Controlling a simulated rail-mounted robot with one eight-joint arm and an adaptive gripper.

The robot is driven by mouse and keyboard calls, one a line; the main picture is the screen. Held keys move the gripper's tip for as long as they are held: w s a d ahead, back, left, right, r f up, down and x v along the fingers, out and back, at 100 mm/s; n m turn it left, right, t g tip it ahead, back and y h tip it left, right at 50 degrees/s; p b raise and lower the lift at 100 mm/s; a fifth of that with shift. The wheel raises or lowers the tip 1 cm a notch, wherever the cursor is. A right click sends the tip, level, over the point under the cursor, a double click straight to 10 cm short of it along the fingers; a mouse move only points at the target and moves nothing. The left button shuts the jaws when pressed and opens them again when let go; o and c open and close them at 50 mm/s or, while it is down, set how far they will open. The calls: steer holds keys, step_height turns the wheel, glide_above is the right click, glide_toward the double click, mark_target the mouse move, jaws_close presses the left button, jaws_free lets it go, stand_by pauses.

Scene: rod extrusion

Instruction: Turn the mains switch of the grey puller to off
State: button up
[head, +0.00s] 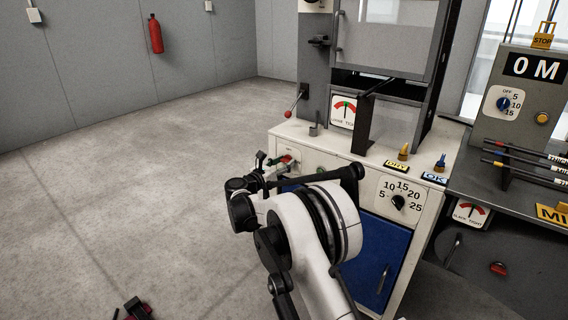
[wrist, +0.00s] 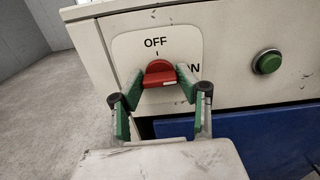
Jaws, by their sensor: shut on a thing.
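My gripper (wrist: 160,80) has its green-padded fingers on both sides of a red rotary switch (wrist: 160,70) and is shut on it. The switch sits on a white plate (wrist: 128,48) with OFF above it and ON to its right, partly hidden. I cannot tell which mark its handle points to. In the head view my gripper (head: 272,166) is at the front of the cream cabinet (head: 330,150), by that red switch (head: 286,159). The grey machine (head: 490,130) at the right has its own red switch (head: 498,268) low on its front, away from my gripper.
A green button (wrist: 267,62) is right of the gripped switch. The cream cabinet also carries a numbered dial (head: 398,202) and a blue door (head: 375,255). A red-knobbed lever (head: 299,92) stands on its left end. The floor (head: 130,180) at left is largely open.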

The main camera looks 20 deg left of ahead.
steer(key=shift+n+p, duration=0.3)
steer(key=shift+n, duration=8.4)
steer(key=o, duration=1.1)
steer(key=shift+o, duration=0.2)
steer(key=v, duration=1.2)
